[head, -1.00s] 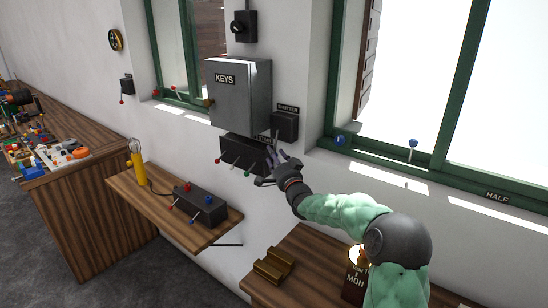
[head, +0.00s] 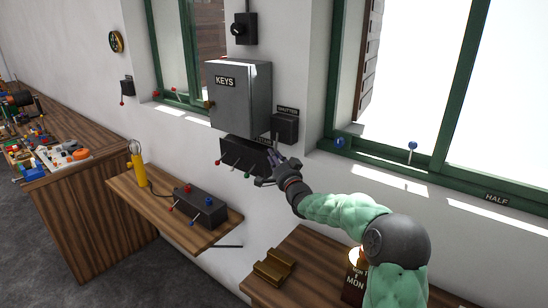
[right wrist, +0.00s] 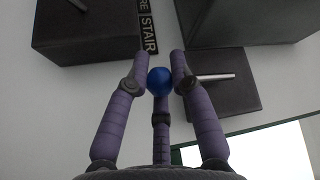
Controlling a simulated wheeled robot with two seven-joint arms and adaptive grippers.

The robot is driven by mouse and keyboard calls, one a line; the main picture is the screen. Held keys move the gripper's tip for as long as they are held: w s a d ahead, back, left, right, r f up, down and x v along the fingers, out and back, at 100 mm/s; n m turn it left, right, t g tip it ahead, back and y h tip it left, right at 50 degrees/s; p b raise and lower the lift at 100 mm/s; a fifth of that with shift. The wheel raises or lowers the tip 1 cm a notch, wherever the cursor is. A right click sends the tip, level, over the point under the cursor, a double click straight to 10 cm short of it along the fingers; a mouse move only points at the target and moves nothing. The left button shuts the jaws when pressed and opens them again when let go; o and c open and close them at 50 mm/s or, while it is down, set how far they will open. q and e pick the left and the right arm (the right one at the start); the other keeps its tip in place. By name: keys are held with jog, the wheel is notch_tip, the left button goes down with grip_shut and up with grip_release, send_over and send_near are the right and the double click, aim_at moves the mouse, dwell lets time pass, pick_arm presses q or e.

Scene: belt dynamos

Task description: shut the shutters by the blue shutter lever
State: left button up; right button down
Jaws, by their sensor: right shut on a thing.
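The shutter box (head: 285,127) is a small dark box on the wall under a SHUTTER label, right of the keys cabinet. My right gripper (head: 274,159) is just below it, its fingers shut on the blue knob of the shutter lever. In the right wrist view the round blue knob (right wrist: 160,81) sits between the fingertips. A pale metal rod (right wrist: 216,77) runs from the dark box (right wrist: 225,100) toward the knob, partly hidden by a finger. In the head view the knob is hidden by the hand. My left gripper is not in view.
The grey keys cabinet (head: 240,95) hangs close above the hand. A dark box with several levers (head: 240,153) is just left of it. Green window frames stand on both sides. A shelf (head: 130,187) with a lever box (head: 201,207) is lower left.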

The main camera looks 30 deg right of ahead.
jog(key=s+d+r+n+g+p, duration=0.2)
jog(key=s+n+g+p, duration=0.2)
jog(key=p, duration=1)
jog(key=s+g, duration=0.1)
jog(key=g, duration=0.2)
jog(key=shift+s+r, duration=0.15)
jog(key=shift+r, duration=0.05)
jog(key=shift+s+d+r+g, duration=0.15)
jog(key=shift+s+r+g, duration=0.1)
jog(key=shift+g, duration=0.35)
jog(key=shift+s+r+g+p, duration=0.1)
jog(key=shift+r+g+p, duration=0.1)
jog(key=shift+g+p, duration=0.15)
jog(key=r+g+p, duration=0.1)
jog(key=r, duration=0.1)
jog(key=s+r+n+g+h+p, duration=0.1)
jog(key=g+p, duration=0.1)
jog(key=d+r+n+g+p, duration=0.1)
jog(key=r+g, duration=0.1)
jog(key=shift+s+r+h+p, duration=0.25)
jog(key=shift+r+h+p, duration=0.05)
jog(key=shift+h+p, duration=0.1)
jog(key=shift+r, duration=0.15)
dwell(0.3)
